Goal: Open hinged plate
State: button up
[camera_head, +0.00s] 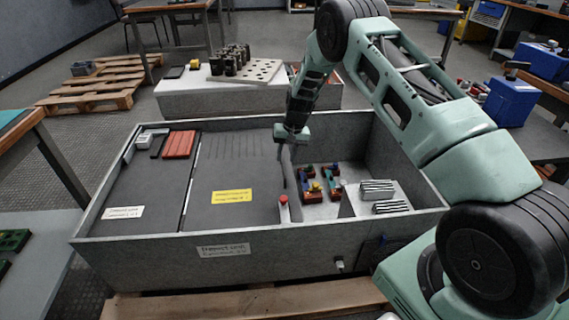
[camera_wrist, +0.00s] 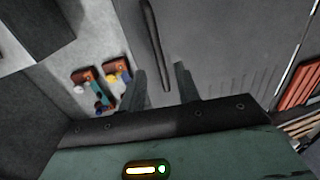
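The hinged plate (camera_head: 215,165) is a flat dark grey panel with a yellow label, lying level across the middle of a large grey box. A dark bar handle (camera_head: 288,172) runs along its right edge, with a small red-topped knob (camera_head: 283,200) near its front end. My gripper (camera_head: 290,146) points down over the handle's far end. In the wrist view, the two fingers of my gripper (camera_wrist: 160,72) are apart, and the bar handle (camera_wrist: 153,45) appears between them. I cannot tell whether they reach down around it.
The open right compartment of the box (camera_head: 300,260) holds red and blue parts (camera_head: 320,184) and silver finned blocks (camera_head: 377,190). A left panel (camera_head: 140,190) carries red bars (camera_head: 180,145). Another box (camera_head: 215,100) stands behind, and a wooden pallet (camera_head: 95,85) lies at the back left.

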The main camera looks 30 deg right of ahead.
jog(key=shift+w+a+f, duration=0.1)
jog(key=shift+a+f, duration=0.05)
jog(key=shift+f, duration=0.55)
jog(key=shift+a+f, duration=0.1)
jog(key=shift+f, duration=0.55)
grip_shut()
jog(key=shift+r, duration=0.1)
